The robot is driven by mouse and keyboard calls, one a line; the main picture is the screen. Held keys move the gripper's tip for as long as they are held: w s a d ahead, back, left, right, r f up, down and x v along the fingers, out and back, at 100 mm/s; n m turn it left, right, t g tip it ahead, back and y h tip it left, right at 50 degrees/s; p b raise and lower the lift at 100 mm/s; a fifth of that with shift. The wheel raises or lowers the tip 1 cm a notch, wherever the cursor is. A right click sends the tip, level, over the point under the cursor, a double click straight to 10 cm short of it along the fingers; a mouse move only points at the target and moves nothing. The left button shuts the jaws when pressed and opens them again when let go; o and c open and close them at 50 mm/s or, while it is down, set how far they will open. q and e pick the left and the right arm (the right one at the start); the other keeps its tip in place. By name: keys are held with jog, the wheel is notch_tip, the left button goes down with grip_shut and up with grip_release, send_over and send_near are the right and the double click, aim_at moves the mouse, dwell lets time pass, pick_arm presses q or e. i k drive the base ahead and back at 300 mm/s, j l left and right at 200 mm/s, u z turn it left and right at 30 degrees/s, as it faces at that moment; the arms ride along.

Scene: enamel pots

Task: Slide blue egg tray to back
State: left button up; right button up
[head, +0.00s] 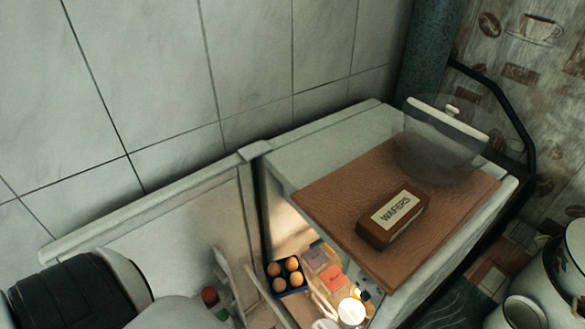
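The blue egg tray (272,283) holds several brown eggs and sits inside the open, lit fridge, near the left side of the opening. Only the upper part of the fridge interior shows at the bottom of the head view. Part of my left arm, black and white, fills the lower left corner. I can make out neither gripper in this view, and nothing is seen touching the tray.
The fridge door (190,218) stands open on the left. Small packages, including an orange one (333,278), and a white-lidded jar (351,312) are right of the tray. A wafers box (393,219) lies on a brown mat (335,190) on the fridge top. Enamel pots (547,268) stand right.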

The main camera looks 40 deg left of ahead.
aim_at(290, 290)
jog(key=j+u, duration=0.2)
jog(key=u, duration=0.3)
jog(key=j+u, duration=0.2)
jog(key=u, duration=0.25)
